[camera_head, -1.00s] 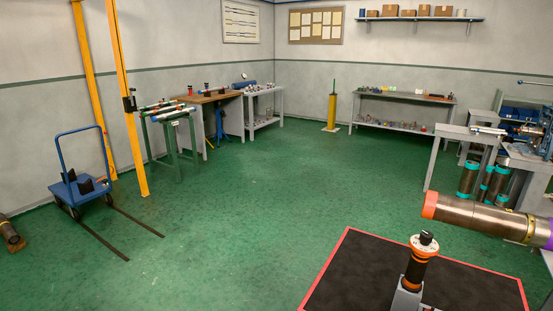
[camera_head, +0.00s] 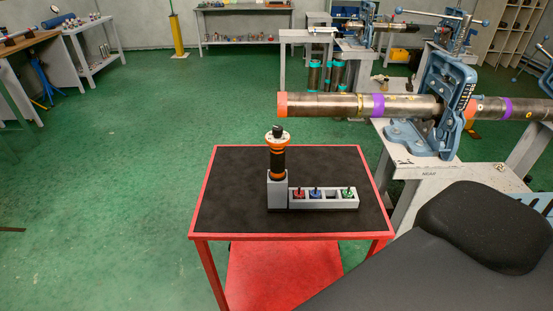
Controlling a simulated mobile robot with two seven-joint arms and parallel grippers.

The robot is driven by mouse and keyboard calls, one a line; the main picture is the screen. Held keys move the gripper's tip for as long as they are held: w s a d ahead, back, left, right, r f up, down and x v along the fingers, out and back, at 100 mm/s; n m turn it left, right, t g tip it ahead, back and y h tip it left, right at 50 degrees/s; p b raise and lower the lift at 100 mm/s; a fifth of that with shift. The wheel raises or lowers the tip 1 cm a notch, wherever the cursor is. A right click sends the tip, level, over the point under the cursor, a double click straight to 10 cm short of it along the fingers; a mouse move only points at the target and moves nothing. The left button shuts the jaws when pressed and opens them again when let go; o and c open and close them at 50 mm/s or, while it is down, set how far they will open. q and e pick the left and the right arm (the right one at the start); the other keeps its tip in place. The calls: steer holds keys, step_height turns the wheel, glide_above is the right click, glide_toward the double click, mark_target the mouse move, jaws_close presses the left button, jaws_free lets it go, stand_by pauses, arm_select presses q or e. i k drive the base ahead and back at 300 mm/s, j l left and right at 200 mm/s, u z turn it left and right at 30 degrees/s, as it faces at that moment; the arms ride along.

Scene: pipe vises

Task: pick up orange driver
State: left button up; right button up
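The orange driver (camera_head: 278,158) is a black and orange cylinder with a pale collar and a dark knob on top. It stands upright in a grey holder (camera_head: 277,190) on the black top of a red cart (camera_head: 232,216). Its lower end is hidden inside the holder. Neither of my grippers is in view.
Beside the holder, a grey rack (camera_head: 324,204) has red, blue and green pieces and one dark, seemingly empty slot. Behind the cart, a steel pipe (camera_head: 330,105) with an orange end reaches leftward from a blue vise (camera_head: 446,100).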

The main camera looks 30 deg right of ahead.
mark_target(278, 173)
steer(key=i, duration=0.5)
steer(key=z, duration=1.2)
